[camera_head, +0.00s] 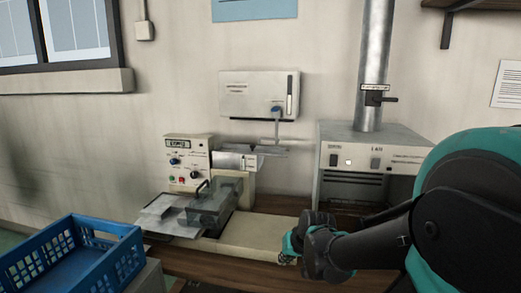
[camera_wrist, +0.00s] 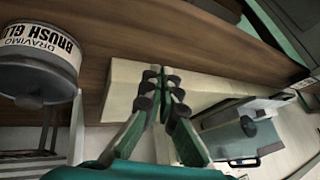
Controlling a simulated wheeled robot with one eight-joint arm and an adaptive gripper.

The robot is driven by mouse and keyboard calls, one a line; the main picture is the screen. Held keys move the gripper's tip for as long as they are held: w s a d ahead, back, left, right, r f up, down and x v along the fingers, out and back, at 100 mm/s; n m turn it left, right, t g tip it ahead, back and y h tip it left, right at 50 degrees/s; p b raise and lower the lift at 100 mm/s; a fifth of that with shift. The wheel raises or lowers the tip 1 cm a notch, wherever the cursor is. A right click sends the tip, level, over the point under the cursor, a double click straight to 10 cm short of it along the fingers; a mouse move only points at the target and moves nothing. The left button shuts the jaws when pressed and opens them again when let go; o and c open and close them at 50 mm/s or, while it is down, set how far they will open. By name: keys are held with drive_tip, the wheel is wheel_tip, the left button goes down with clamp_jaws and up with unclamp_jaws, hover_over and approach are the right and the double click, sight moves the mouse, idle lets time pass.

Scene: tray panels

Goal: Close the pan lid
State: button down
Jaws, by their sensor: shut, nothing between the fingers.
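A dark see-through lid (camera_head: 221,196) with a black handle (camera_head: 203,187) is at a metal pan (camera_head: 172,217) on the cream bench machine in the head view. It also shows as a grey-green panel (camera_wrist: 226,138) at the lower right of the wrist view. I cannot tell its exact angle. My gripper (camera_head: 291,246) is right of the lid and nearer, by the front edge of the machine's cream base. In the wrist view, my gripper's fingertips (camera_wrist: 163,78) are together and empty, in front of the cream base (camera_wrist: 125,88) and apart from the lid.
A blue crate (camera_head: 75,262) stands at the front left. A grey cabinet with a metal pipe (camera_head: 367,150) is at the back right. A tin labelled brush glue (camera_wrist: 40,62) is at the upper left of the wrist view. Brown wooden bench top (camera_wrist: 150,30) lies beside the machine.

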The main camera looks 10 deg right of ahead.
drive_tip(key=w+a+r+m+t+y, duration=0.3)
drive_tip(key=w+r+m+t, duration=0.2)
drive_tip(key=w+r, duration=1)
drive_tip(key=w+d+r+m+t, duration=0.2)
drive_tip(key=w+d+r+m, duration=0.1)
drive_tip(key=w+r, duration=0.35)
drive_tip(key=w+d+r+m+t, duration=0.3)
drive_tip(key=w+r+m, duration=0.1)
drive_tip(key=w+r, duration=0.25)
drive_tip(key=s+a+f+x, duration=0.1)
drive_tip(key=a+x, duration=0.1)
drive_tip(key=x, duration=1.1)
drive_tip(key=shift+w+a+f+h, duration=0.15)
drive_tip(key=shift+a+f+h, duration=0.1)
drive_tip(key=shift+f+h, duration=0.1)
